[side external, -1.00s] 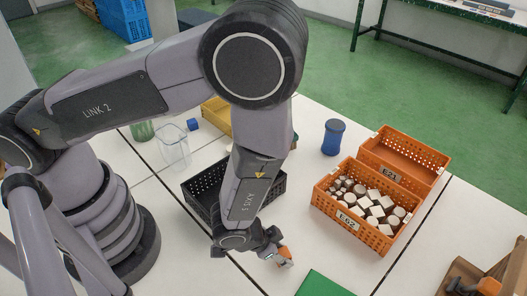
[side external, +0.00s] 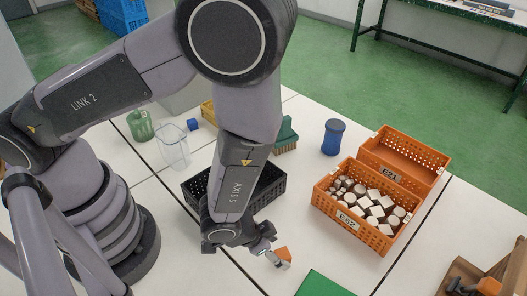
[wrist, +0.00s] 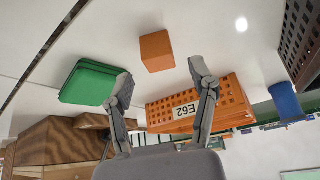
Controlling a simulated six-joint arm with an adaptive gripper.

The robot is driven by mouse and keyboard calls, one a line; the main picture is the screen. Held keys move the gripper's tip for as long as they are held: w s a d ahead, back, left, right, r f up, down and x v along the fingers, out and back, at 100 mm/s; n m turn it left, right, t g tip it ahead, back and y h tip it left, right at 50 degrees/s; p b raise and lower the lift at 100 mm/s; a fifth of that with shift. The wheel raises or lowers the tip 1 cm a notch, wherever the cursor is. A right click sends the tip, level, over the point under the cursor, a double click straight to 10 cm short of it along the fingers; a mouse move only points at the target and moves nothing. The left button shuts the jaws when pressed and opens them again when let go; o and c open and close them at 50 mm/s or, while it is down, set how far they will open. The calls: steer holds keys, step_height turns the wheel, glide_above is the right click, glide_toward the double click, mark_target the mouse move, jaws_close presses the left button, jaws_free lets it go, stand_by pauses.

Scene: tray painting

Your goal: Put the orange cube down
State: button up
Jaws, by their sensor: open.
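The orange cube (side external: 284,253) is on the white table, left of the green board, in the side view. In the wrist view the cube (wrist: 155,51) stands just beyond my fingertips, with clear space between it and both fingers. My gripper (side external: 272,247) is open and close beside the cube in the side view. In the wrist view my gripper (wrist: 160,72) shows its two fingers spread wide with nothing between them. The underside of the cube is hard to see in the side view.
A green board (side external: 323,284) lies right of the cube. An orange crate of pale pieces (side external: 380,238), marked E62, stands behind it, with another orange crate (side external: 425,175) beyond. A black crate (side external: 270,188) is behind my wrist. A blue container (side external: 333,137) stands farther back.

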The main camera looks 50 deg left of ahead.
steer(key=w+a+r+n, duration=0.1)
steer(key=a+r, duration=0.3)
steer(key=r, duration=0.5)
steer(key=w+a+r+n, duration=0.1)
steer(key=w+a+r, duration=0.15)
steer(key=r, duration=0.65)
steer(key=a+r+n, duration=0.1)
steer(key=a+r, duration=0.4)
steer(key=r, duration=0.3)
steer(key=s+a+r+n+y, duration=0.1)
steer(key=s+a+r+y, duration=0.1)
steer(key=s+a+r, duration=0.9)
steer(key=s+a, duration=0.1)
steer(key=a, duration=0.2)
steer(key=shift+s+a+r+n, duration=0.3)
steer(key=shift+a+r, duration=0.1)
